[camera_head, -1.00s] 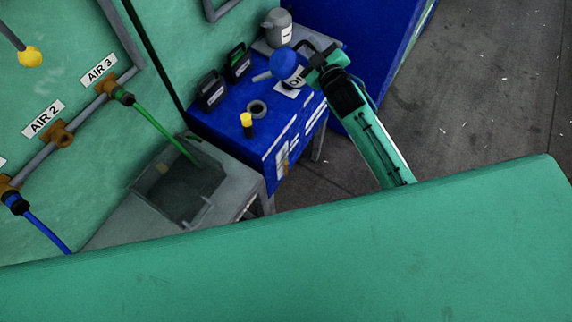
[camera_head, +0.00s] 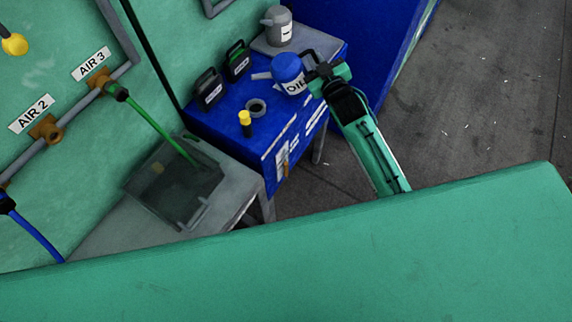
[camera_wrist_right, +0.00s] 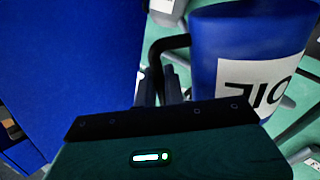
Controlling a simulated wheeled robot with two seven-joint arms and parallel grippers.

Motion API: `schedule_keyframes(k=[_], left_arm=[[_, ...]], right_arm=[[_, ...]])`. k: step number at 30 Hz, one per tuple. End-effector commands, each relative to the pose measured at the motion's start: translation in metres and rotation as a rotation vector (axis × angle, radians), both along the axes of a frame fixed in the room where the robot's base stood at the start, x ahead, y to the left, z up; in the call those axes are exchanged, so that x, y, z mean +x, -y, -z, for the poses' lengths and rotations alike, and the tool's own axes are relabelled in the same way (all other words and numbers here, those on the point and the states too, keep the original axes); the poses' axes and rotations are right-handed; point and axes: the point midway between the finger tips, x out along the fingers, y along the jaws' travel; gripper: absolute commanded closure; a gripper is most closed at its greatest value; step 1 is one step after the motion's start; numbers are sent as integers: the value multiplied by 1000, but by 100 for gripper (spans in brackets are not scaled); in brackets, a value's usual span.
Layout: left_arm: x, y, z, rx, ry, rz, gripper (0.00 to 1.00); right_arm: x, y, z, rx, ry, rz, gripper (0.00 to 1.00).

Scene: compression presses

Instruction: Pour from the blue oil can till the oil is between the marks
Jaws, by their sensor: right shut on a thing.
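The blue oil can (camera_head: 287,68) with a white OIL label is near the back right of the blue cabinet top (camera_head: 222,127), close to upright. Its grey spout (camera_head: 262,76) points left. My right gripper (camera_head: 319,75) is at the can's right side, shut on its dark handle. In the right wrist view the fingers (camera_wrist_right: 170,87) close on the handle (camera_wrist_right: 168,45), beside the blue can body (camera_wrist_right: 250,35). A dark ring-shaped opening (camera_head: 256,107) and a yellow-capped black piece (camera_head: 245,122) are on the cabinet top. I cannot make out oil level or marks. My left gripper is not in view.
Two black jugs (camera_head: 209,90) (camera_head: 237,62) stand along the cabinet's back edge. A grey can (camera_head: 278,27) stands behind the oil can. A see-through bin (camera_head: 172,185) with a green hose is at the front left. Floor (camera_head: 480,110) at the right is open.

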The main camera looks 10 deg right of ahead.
Motion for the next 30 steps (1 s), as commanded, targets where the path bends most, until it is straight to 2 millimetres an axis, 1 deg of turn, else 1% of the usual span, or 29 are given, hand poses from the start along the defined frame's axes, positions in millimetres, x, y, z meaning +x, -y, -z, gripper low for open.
schedule_keyframes(k=[7,22,25,30], left_arm=[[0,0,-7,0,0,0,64],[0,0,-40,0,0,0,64],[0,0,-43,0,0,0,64],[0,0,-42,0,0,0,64]], right_arm=[[0,0,-9,1,4,-1,100],[0,0,-45,0,4,-1,100],[0,0,-48,0,4,-1,100],[0,0,-47,0,4,-1,100]])
